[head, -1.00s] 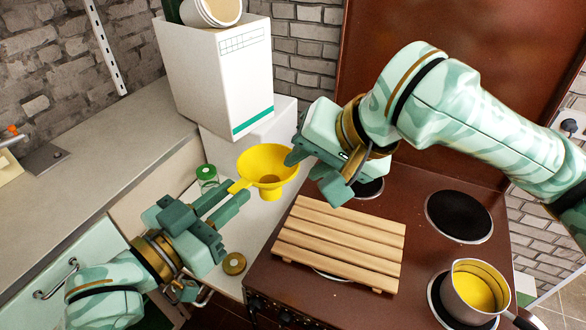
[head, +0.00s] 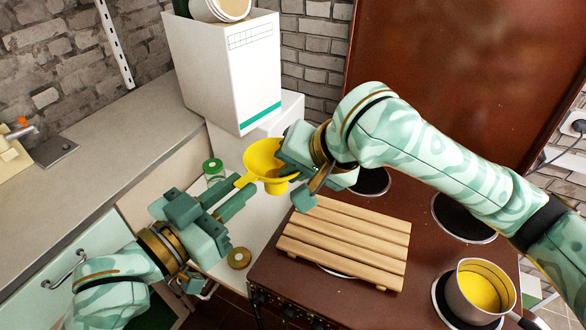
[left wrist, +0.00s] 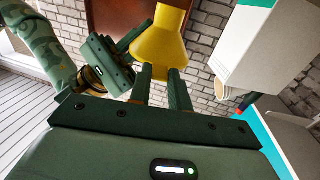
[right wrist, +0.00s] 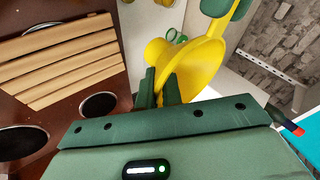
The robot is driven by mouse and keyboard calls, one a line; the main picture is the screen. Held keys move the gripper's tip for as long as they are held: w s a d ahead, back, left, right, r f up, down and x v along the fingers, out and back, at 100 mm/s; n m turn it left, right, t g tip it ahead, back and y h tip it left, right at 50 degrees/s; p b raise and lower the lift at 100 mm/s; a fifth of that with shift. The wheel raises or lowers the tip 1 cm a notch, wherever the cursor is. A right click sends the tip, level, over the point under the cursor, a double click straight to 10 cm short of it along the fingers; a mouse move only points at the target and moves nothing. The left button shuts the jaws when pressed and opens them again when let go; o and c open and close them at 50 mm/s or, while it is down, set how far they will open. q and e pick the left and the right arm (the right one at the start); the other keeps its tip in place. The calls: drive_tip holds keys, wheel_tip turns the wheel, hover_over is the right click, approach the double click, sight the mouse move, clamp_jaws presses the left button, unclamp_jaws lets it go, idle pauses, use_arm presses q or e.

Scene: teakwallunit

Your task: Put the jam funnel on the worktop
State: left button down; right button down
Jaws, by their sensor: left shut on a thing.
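The yellow jam funnel (head: 268,162) is held in the air, wide mouth up and spout down, over the gap between the pale surface and the stove. My left gripper (head: 238,192) is shut on its side tab; the funnel also shows in the left wrist view (left wrist: 160,45). My right gripper (head: 290,172) is at the funnel's right rim. In the right wrist view its fingers (right wrist: 162,88) are close together against the funnel (right wrist: 200,65); whether they grip the rim is hidden. The grey worktop (head: 120,150) runs along the left wall and its near part is bare.
A tall white box (head: 225,70) stands at the back. A green-lidded jar (head: 213,168) and a round brass-coloured lid (head: 239,258) are on the pale surface. A slatted wooden rack (head: 345,240) and a pot with yellow contents (head: 480,290) are on the stove.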

use_arm(q)
drive_tip(key=c, duration=1.2)
unclamp_jaws()
drive_tip(key=shift+c, duration=0.2)
